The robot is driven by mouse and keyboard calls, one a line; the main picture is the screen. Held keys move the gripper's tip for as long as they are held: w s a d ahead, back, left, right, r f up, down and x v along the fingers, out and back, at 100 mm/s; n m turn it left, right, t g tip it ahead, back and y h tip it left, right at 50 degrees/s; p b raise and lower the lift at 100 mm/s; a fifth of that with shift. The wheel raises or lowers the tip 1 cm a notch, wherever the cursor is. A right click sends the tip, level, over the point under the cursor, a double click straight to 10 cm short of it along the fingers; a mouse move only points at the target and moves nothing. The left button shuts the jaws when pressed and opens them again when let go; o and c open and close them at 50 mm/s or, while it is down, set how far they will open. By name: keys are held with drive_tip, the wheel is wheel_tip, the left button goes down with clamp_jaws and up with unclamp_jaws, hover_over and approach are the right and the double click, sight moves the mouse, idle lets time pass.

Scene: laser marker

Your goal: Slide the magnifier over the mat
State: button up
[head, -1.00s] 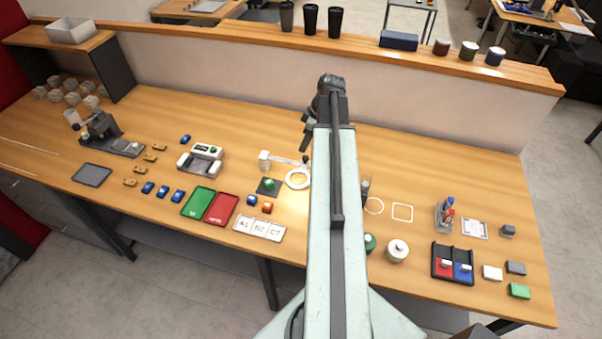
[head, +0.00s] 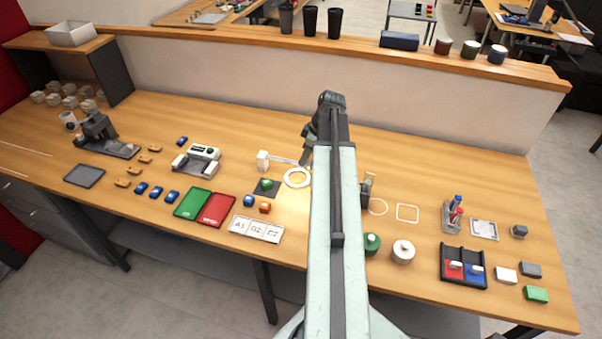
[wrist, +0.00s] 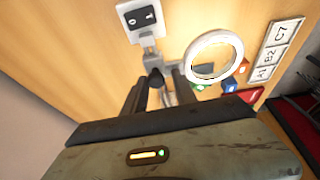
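The magnifier is a white ring (head: 297,178) on a grey arm from a white base (head: 262,158). Its ring (wrist: 214,56) also shows large in the wrist view, with the base (wrist: 138,18) at the top. A small dark mat (head: 264,194) with a green piece (head: 266,184) on it lies left of the ring in the head view. My gripper (head: 305,158) is beside the ring's far side. In the wrist view my gripper (wrist: 167,76) has its fingers apart, close to the grey magnifier arm; I cannot tell whether they touch it.
Blue and orange blocks (head: 264,208) and a lettered plate (head: 255,229) lie in front of the mat. Green and red trays (head: 217,211) are at the left. My arm hides part of the table right of the ring. The table behind the magnifier is clear.

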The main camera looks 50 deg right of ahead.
drive_tip(key=w+a+f, duration=0.1)
drive_tip(key=w+a, duration=0.4)
drive_tip(key=w, duration=0.4)
drive_tip(key=shift+w+a, duration=0.2)
drive_tip(key=shift+a, duration=0.1)
drive_tip(key=o, duration=0.8)
drive_tip(key=shift+w+d+r+p, duration=0.1)
drive_tip(key=shift+w+r+p, duration=0.1)
drive_tip(key=shift+r+p, duration=0.45)
drive_tip(key=r+p, duration=0.1)
drive_tip(key=p, duration=0.1)
drive_tip(key=r+p, duration=0.4)
drive_tip(key=shift+w+d+r, duration=0.1)
drive_tip(key=shift+w+d, duration=0.2)
drive_tip(key=shift+w, duration=0.05)
drive_tip(key=shift+w, duration=0.1)
